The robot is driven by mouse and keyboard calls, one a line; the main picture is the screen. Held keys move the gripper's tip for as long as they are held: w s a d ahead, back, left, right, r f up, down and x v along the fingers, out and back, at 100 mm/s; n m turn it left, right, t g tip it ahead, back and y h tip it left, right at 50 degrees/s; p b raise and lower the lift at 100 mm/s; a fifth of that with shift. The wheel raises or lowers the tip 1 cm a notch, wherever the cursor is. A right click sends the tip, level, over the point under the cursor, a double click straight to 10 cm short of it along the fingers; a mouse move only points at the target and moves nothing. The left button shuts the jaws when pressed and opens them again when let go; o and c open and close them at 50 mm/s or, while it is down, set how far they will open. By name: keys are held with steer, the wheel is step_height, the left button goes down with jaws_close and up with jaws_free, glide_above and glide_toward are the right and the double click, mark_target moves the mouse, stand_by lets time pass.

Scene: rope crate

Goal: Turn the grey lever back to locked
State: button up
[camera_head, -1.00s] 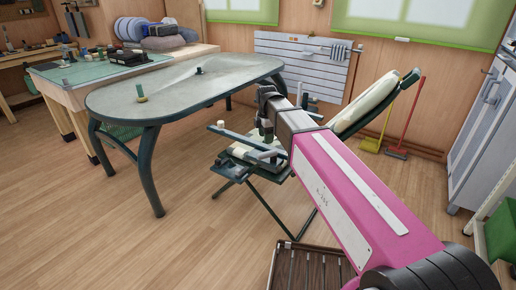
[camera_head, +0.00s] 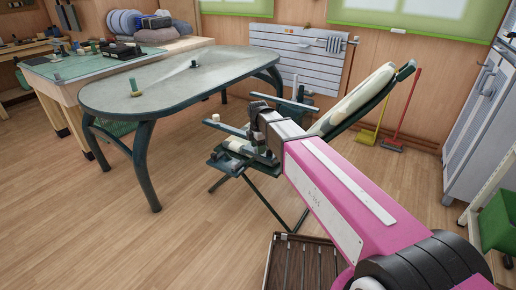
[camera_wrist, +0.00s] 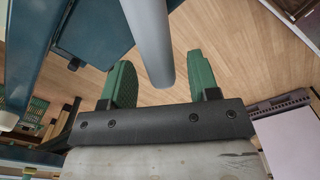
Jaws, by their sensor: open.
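A grey lever (camera_wrist: 148,40), a smooth round bar, comes down from the top of the wrist view. Its rounded end lies between the two green fingers of my gripper (camera_wrist: 162,82), with gaps visible on both sides. My gripper is open and not closed on it. In the head view, the end of my arm is over the folding chair (camera_head: 362,100) with dark green frame parts. My own wrist hides the lever and fingertips there.
A grey oval table (camera_head: 165,85) with dark green legs stands to the left. A slatted crate (camera_head: 270,262) lies on the floor below my arm. A dark blue-green frame part (camera_wrist: 85,30) is close on the left in the wrist view.

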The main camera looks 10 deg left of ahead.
steer(key=shift+f, duration=0.3)
steer(key=shift+c, duration=0.3)
jaws_close()
